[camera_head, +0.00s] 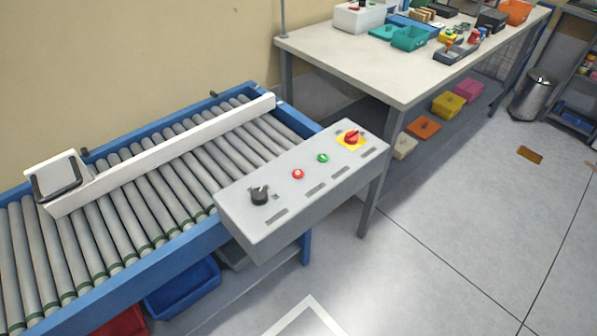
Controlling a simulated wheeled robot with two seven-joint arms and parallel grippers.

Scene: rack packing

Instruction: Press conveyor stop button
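A grey control panel (240,223) sits at the near right end of the roller conveyor (160,190). The red button lies between the black knob and the green button. Nothing covers the controls. The labels are too small to read. Neither of my grippers is in view.
A white bar (170,150) with a dark-framed block lies across the rollers. A blue bin (182,288) and a red bin (122,322) are below the conveyor. A white table (385,75) with trays and bins stands behind. The floor at right is mostly clear.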

